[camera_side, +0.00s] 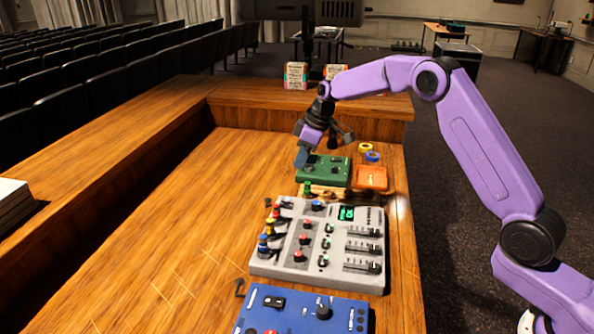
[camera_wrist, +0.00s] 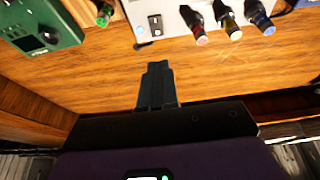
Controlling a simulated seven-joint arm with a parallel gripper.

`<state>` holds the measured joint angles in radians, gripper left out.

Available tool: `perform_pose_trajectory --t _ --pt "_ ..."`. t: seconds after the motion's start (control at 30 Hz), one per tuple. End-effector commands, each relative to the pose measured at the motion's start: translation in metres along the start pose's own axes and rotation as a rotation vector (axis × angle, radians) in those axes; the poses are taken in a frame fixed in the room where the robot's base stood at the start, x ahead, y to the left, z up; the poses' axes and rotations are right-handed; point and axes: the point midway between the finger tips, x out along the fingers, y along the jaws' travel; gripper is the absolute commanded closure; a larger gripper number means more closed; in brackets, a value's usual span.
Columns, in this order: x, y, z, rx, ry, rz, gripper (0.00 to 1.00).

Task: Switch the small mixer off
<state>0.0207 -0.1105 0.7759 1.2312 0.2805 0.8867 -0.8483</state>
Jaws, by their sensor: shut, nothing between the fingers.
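A grey mixer (camera_side: 283,264) with knobs, sliders and a small green screen lies in the middle of the desk; its edge with coloured plugs shows in the wrist view (camera_wrist: 172,20). A smaller green box (camera_side: 330,170) with knobs lies behind it and shows at the upper left of the wrist view (camera_wrist: 68,32). A blue box (camera_side: 283,314) with a black switch is cut by the bottom edge. I cannot tell which is the small mixer, or any switch's position. My gripper (camera_side: 300,160) is shut and empty at the green box's left edge; its fingertips (camera_wrist: 157,68) appear over bare wood.
An orange tray (camera_side: 371,178) lies right of the green box, with yellow (camera_side: 365,147) and blue (camera_side: 373,157) rings behind it. A green-topped plug (camera_side: 307,187) stands between the green box and grey mixer. The desk left of the devices is clear; a raised ledge borders it.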

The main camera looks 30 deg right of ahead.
Motion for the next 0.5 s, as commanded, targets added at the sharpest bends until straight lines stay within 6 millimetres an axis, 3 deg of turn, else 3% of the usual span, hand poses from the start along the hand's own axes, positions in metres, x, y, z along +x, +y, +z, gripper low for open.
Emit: perform_pose_trajectory --t 0.5 --pt "0.0031 0.0027 -0.0092 0.002 -0.004 -0.002 1.0"
